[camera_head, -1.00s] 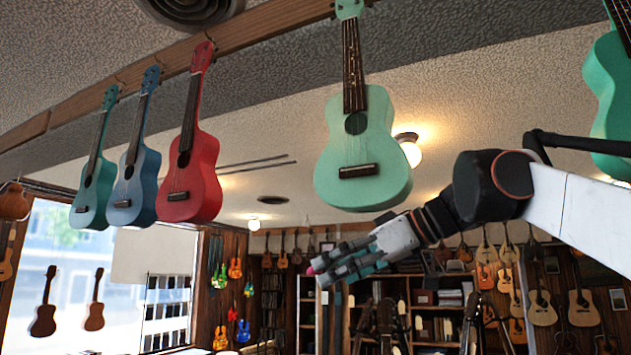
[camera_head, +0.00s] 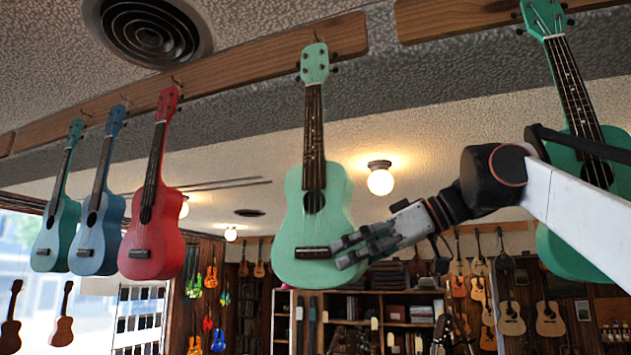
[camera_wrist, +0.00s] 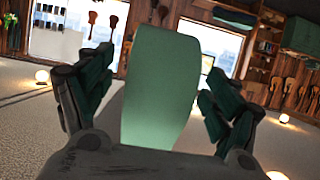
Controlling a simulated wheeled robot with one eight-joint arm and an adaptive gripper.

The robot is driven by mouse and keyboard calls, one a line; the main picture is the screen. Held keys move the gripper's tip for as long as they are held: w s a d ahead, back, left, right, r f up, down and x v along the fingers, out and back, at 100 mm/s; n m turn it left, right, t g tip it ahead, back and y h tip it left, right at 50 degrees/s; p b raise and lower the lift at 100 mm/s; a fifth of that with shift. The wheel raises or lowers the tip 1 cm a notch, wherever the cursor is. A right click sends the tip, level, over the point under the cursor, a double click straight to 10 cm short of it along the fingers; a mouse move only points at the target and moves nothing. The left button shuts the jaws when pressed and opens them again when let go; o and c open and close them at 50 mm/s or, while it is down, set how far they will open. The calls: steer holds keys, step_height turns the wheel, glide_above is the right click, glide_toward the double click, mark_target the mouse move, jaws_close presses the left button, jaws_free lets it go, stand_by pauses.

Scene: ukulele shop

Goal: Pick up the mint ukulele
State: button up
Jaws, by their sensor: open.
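The mint ukulele (camera_head: 330,225) hangs upright by its head from a hook on the wooden ceiling beam, its front facing me. My gripper (camera_head: 345,250) is at the lower right of its body in the head view. In the wrist view my gripper (camera_wrist: 155,105) is open, one finger on each side of the mint ukulele's body (camera_wrist: 160,80). Gaps show between the body and both fingers, and the neck is not visible there.
A larger green ukulele (camera_head: 560,250) hangs at the right, partly behind my arm. Red (camera_head: 150,245), blue (camera_head: 97,245) and teal (camera_head: 53,240) ukuleles hang at the left. A lit ceiling lamp (camera_head: 380,180) is behind. Open air lies between the red and mint ukuleles.

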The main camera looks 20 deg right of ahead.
mark_target(328, 264)
steer(key=p+x, duration=0.1)
steer(key=x, duration=0.4)
steer(key=shift+s+a, duration=0.1)
steer(key=shift+a, duration=0.05)
steer(key=shift+c, duration=0.6)
steer(key=shift+r, duration=0.1)
steer(key=c, duration=1.9)
